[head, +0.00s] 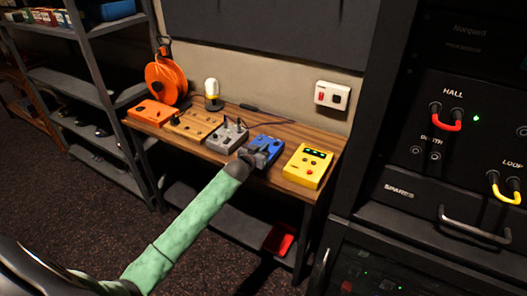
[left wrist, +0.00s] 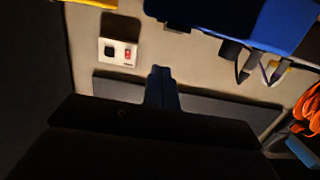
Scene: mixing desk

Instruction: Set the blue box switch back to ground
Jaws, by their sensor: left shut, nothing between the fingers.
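The blue box (head: 268,146) stands on the wooden desk between the grey box and the yellow box. My left gripper (head: 252,156) is shut and empty at the blue box's near left side. In the head view it covers part of the box, and I cannot make out the switch or its position. In the left wrist view, the shut fingers (left wrist: 160,80) stand out dark against the wall. A blue surface (left wrist: 275,22), apparently the blue box, fills the upper right there, apart from the fingertips in the picture. My right gripper is not in view.
On the wooden desk (head: 290,131) stand a grey box (head: 226,137), a tan box (head: 195,123), an orange box (head: 150,112) and a yellow box (head: 308,165). An orange reel (head: 165,80) and a lamp (head: 212,92) stand behind. A tall dark rack (head: 400,190) bounds the right side.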

